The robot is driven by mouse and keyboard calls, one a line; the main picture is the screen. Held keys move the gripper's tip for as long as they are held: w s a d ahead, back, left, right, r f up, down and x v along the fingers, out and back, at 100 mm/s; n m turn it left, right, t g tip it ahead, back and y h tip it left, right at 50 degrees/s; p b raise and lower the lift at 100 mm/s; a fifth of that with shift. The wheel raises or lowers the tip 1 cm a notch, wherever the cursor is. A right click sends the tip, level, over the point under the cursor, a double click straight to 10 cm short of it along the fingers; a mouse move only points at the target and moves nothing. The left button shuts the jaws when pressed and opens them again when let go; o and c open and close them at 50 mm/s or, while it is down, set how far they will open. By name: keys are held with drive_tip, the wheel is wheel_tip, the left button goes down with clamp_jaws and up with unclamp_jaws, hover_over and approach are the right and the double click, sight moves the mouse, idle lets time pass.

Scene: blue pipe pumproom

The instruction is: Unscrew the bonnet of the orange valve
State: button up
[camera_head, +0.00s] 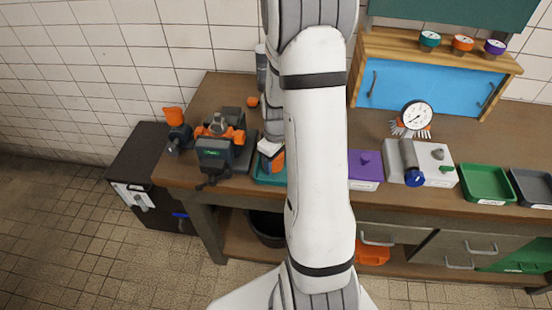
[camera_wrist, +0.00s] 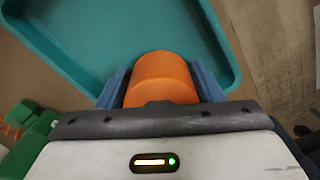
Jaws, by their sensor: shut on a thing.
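The orange valve (camera_head: 234,133) sits in a dark vise (camera_head: 212,155) at the left end of the bench. Its top shows bare metal. My gripper (camera_wrist: 160,88) is shut on an orange round piece (camera_wrist: 160,72), which looks like the bonnet, with one blue finger on each side. In the wrist view the piece is in front of a teal tray (camera_wrist: 100,50). I cannot tell whether it touches the tray. In the head view my arm hides part of the teal tray (camera_head: 262,180) and most of the gripper, right of the vise; the held piece (camera_head: 279,160) shows a little.
A purple bin (camera_head: 366,164), a white box with a blue knob (camera_head: 414,178), a dial gauge (camera_head: 417,115) and green (camera_head: 487,182) and dark grey (camera_head: 533,186) trays stand to the right. An orange-topped item (camera_head: 174,116) is left of the vise.

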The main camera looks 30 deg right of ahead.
drive_tip(key=o, duration=1.4)
drive_tip(key=shift+r, duration=0.1)
drive_tip(key=shift+r+p, duration=2.9)
drive_tip(key=shift+r, duration=1.6)
